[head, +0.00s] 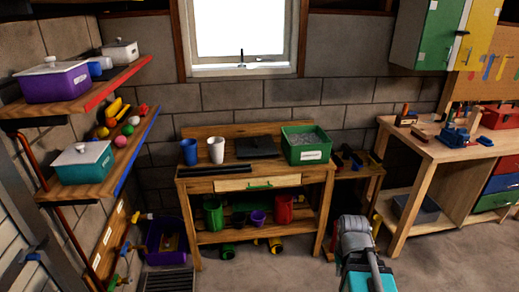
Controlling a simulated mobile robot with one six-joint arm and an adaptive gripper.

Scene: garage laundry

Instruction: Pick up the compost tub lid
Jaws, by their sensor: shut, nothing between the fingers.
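Three lidded tubs stand on the left wall shelves, and I cannot tell which is the compost tub because their labels are too small to read. A purple tub (55,83) with a white knobbed lid (50,66) is on the upper shelf. A smaller white tub (121,54) with a pale lid is farther back on that shelf. A teal tub (84,165) with a white knobbed lid (81,153) is on the lower shelf. All three lids appear seated. My arm shows at the bottom right of centre, away from the shelves; its fingers are not visible.
A wooden potting bench (254,185) stands against the back wall with cups, a dark flat item and a green bin (306,145). A workbench (450,150) with tools is at right. A purple crate (165,240) and dark grate (167,279) are on the floor. The front centre floor is clear.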

